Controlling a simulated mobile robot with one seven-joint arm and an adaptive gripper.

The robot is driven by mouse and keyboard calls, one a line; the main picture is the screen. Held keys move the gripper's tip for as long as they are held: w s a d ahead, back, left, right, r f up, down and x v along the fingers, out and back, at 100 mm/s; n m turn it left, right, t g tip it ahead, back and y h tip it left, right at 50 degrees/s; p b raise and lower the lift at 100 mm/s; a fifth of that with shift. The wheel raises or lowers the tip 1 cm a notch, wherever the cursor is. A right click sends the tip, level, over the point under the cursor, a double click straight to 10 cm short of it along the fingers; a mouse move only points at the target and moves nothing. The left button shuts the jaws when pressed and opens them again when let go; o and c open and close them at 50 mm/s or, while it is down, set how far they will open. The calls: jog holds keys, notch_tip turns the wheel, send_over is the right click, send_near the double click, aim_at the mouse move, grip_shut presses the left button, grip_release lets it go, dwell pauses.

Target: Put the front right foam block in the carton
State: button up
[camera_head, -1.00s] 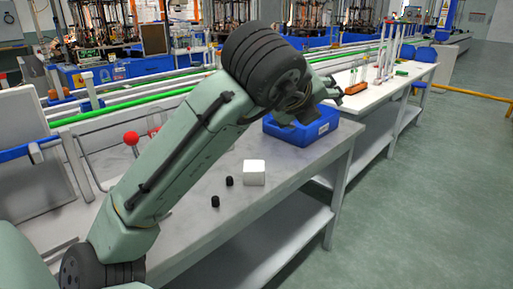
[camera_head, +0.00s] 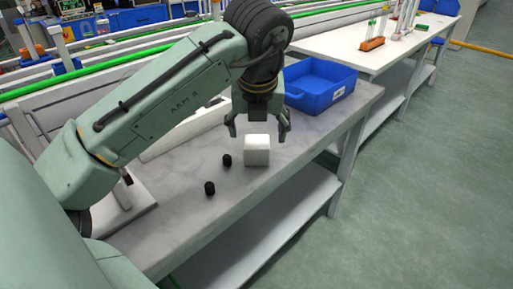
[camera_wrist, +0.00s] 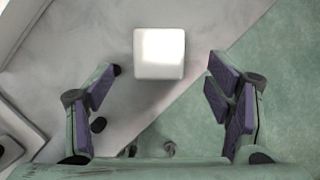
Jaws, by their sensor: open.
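A white foam block (camera_head: 257,151) stands on the grey table, near its right-hand edge. It is the only such block I see. My gripper (camera_head: 258,129) points down just above and behind it, with its fingers open and spread to either side. In the wrist view the block (camera_wrist: 159,53) lies at upper centre, roughly between the two fingers but beyond their tips, and nothing is held. A blue open box (camera_head: 318,84), the only carton-like container in view, stands on the table behind and right of the block. Its visible inside looks empty.
Two small black cylinders (camera_head: 227,160) (camera_head: 210,188) stand left of the block. The table edge (camera_head: 300,168) runs close on its right, with a lower shelf (camera_head: 290,205) below. A white table (camera_head: 372,50) with racks stands beyond the blue box.

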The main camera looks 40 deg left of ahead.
aim_at(257, 140)
jog(key=x, duration=0.6)
jog(key=shift+a+f, duration=0.15)
jog(key=shift+a, duration=0.05)
jog(key=shift+c, duration=0.3)
jog(key=c, duration=0.9)
jog(key=shift+c, duration=0.2)
jog(key=shift+w+r, duration=0.1)
jog(key=shift+r, duration=0.6)
notch_tip(257, 140, up, 2)
jog(key=shift+r, duration=0.2)
jog(key=s+d, duration=0.4)
jog(key=s, duration=0.3)
jog(key=s+d+r+b, duration=0.1)
jog(key=s+d, duration=0.3)
jog(key=s, duration=0.3)
jog(key=shift+b, duration=0.3)
